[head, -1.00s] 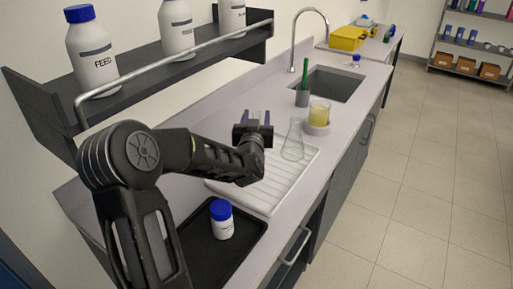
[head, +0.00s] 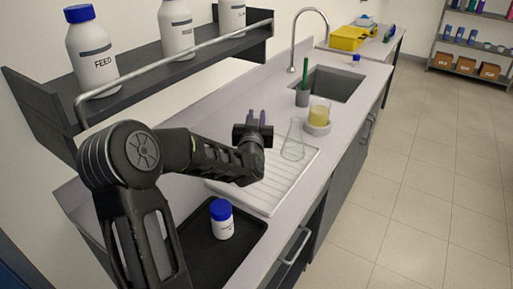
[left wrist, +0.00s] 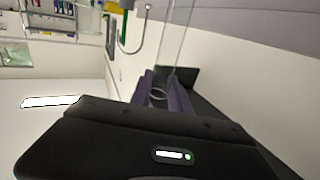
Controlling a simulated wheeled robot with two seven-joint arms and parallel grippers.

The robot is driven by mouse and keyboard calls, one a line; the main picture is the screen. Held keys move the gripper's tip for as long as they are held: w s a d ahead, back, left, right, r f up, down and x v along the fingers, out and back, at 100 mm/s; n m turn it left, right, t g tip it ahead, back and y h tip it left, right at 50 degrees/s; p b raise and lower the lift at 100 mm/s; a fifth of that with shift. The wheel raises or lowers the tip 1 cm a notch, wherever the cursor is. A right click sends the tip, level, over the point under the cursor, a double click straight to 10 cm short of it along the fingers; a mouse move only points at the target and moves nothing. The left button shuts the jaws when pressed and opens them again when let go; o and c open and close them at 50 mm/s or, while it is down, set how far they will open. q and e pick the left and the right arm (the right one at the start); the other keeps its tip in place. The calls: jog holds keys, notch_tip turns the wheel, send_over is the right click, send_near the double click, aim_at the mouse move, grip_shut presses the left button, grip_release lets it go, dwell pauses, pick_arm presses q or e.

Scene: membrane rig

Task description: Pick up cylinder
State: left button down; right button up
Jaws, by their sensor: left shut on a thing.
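The cylinder (left wrist: 172,38) is a clear glass tube in the left wrist view. It stands out beyond the fingertips, and its lower part is hidden by my gripper. My left gripper (head: 256,118) is shut on it above the back of the white ribbed drying mat (head: 292,180). Its purple-grey fingers (left wrist: 163,97) show close around the glass in the left wrist view. In the head view I cannot make out the glass between the fingers. My right gripper is not in view.
A conical flask (head: 293,141) stands on the mat, right of my gripper. A blue-capped bottle (head: 222,220) stands in a black tray (head: 190,238). The shelf (head: 135,88) holds bottles.

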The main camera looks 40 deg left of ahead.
pick_arm(q)
jog(key=shift+r, duration=0.1)
dwell(0.8)
notch_tip(320, 180, up, 10)
jog(key=b, duration=0.1)
dwell(0.9)
